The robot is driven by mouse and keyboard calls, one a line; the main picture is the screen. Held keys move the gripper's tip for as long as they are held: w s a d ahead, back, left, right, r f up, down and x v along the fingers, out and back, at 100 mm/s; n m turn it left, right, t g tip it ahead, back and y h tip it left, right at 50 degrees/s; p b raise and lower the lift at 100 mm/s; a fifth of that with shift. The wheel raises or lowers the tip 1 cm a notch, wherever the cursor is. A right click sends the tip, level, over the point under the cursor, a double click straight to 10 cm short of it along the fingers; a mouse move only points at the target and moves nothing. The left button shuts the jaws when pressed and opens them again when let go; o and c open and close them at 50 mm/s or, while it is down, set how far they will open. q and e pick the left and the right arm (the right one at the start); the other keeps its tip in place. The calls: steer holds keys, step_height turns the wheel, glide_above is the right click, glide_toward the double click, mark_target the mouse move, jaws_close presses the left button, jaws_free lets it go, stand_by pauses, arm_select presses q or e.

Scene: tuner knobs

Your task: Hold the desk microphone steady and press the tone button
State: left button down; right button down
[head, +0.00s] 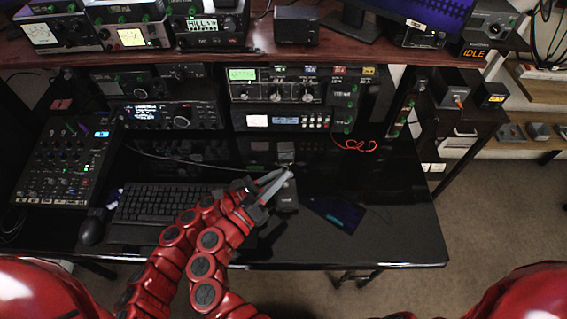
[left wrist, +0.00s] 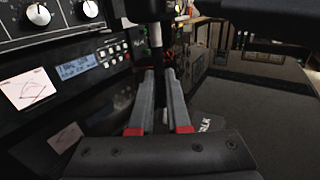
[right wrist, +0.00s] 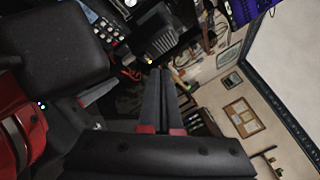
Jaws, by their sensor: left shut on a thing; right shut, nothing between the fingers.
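The desk microphone (head: 287,198) has a dark base on the black desk, partly hidden by my grippers in the head view. In the left wrist view its thin upright stem (left wrist: 155,36) stands at the fingertips, and part of the base with the lettering "TALK" (left wrist: 207,123) shows to the right. My left gripper (head: 281,174) is shut on the stem. My right gripper (head: 289,177) is shut and empty, close beside the left one above the base. Its fingers (right wrist: 160,75) lie together in the right wrist view. I cannot make out the tone button.
A keyboard (head: 165,202) and mouse (head: 92,230) lie left, beside a mixer (head: 65,165). Radio racks (head: 300,93) stand behind. A dark tablet-like panel (head: 333,213) and a red cable (head: 356,146) lie right. The desk's front right is clear.

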steer(key=s, duration=0.4)
steer(key=shift+s+d, duration=0.2)
steer(key=shift+s, duration=0.15)
arm_select(q)
steer(key=c, duration=0.8)
jaws_free()
